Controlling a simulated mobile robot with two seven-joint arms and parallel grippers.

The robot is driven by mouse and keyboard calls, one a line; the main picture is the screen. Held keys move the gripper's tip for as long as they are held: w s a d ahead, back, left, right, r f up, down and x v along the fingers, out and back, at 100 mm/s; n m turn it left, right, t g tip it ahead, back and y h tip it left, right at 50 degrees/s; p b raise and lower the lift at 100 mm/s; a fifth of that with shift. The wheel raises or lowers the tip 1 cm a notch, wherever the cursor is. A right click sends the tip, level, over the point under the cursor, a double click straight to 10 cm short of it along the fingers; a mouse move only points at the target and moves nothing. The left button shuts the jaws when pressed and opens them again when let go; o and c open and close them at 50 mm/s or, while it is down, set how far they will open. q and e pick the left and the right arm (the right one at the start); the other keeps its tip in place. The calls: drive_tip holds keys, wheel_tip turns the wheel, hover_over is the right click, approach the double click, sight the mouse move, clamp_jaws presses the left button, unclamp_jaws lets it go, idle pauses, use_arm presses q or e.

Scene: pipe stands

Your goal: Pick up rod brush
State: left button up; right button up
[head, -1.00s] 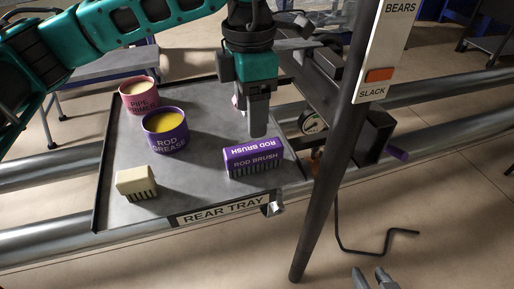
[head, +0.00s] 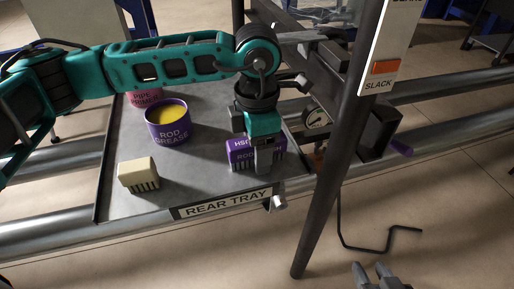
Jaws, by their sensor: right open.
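The purple rod brush (head: 240,157) lies on the rear tray (head: 212,187) near its right front part. My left gripper (head: 262,150) is down over the brush, with one finger in front of its near face. The other finger is hidden, so I cannot tell whether the jaws are closed on it. The gripper covers the middle of the brush and part of its lettering. My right gripper (head: 370,271) shows only its tips at the bottom edge, open and empty, away from the tray.
A purple rod grease tub (head: 168,132), a pink pipe primer tub (head: 144,97) and a cream brush (head: 138,173) share the tray. A dark post (head: 328,165) with a sign, a gauge (head: 317,118) and pipes stand right of the tray. The tray's front middle is clear.

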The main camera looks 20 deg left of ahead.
use_arm(q)
drive_tip(key=shift+c, duration=0.2)
drive_tip(key=c, duration=1)
drive_tip(key=shift+c, duration=0.2)
use_arm(e)
drive_tip(key=shift+s+f, duration=0.3)
use_arm(q)
drive_tip(key=shift+r, duration=0.1)
drive_tip(key=shift+r, duration=0.5)
wheel_tip(320, 180, up, 19)
drive_tip(key=p, duration=0.2)
use_arm(e)
drive_tip(key=shift+s+d+r, duration=0.25)
drive_tip(key=shift+s+d, duration=0.05)
drive_tip(key=shift+d, duration=0.25)
